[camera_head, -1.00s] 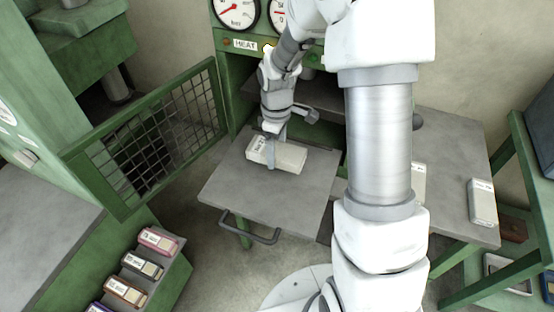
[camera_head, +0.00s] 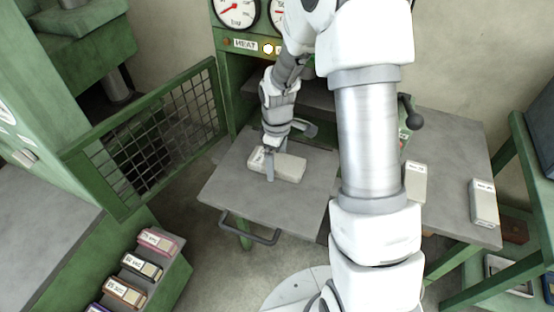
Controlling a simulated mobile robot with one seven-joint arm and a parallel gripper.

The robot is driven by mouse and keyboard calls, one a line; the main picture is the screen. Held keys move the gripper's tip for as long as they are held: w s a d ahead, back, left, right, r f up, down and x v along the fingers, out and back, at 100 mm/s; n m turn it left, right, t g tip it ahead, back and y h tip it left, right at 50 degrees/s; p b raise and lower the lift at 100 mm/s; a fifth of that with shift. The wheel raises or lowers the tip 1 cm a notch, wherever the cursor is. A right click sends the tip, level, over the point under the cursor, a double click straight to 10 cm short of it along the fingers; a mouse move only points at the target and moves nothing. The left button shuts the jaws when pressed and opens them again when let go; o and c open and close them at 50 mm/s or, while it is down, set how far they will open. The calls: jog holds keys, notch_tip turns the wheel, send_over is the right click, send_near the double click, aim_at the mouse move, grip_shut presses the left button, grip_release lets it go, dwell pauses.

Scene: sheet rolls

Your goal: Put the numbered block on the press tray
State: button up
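A pale grey-white numbered block (camera_head: 290,168) with a white label at its left end is over the grey press tray (camera_head: 235,187), and looks to be lying flat on it. The label is too small to read. My gripper (camera_head: 268,165) points down at the block's left part. One finger shows in front of the block's near side; the other is hidden behind the block and wrist. I cannot tell whether the fingers touch the block.
Two similar pale blocks (camera_head: 415,182) (camera_head: 484,203) stand on the table (camera_head: 450,150) at right. An open green mesh gate (camera_head: 150,135) is left of the tray. Labelled cases (camera_head: 157,241) sit in a rack at lower left. A handle (camera_head: 250,232) sticks out below the tray.

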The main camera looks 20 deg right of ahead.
aim_at(277, 160)
jog(key=s+r+m+t+p, duration=0.15)
jog(key=s+r, duration=0.25)
jog(key=r, duration=0.7)
jog(key=s+r+m+t, duration=0.1)
jog(key=s+r+m, duration=0.2)
jog(key=r, duration=0.9)
jog(key=s+r+m+t, duration=0.1)
jog(key=s+r+m, duration=0.1)
jog(key=s, duration=0.4)
jog(key=s+r+m+t, duration=0.2)
jog(key=s+r+m, duration=0.1)
jog(key=s, duration=0.4)
jog(key=shift+s+m, duration=0.2)
jog(key=shift+m, duration=0.45)
jog(key=shift+r, duration=0.1)
jog(key=shift+c, duration=0.2)
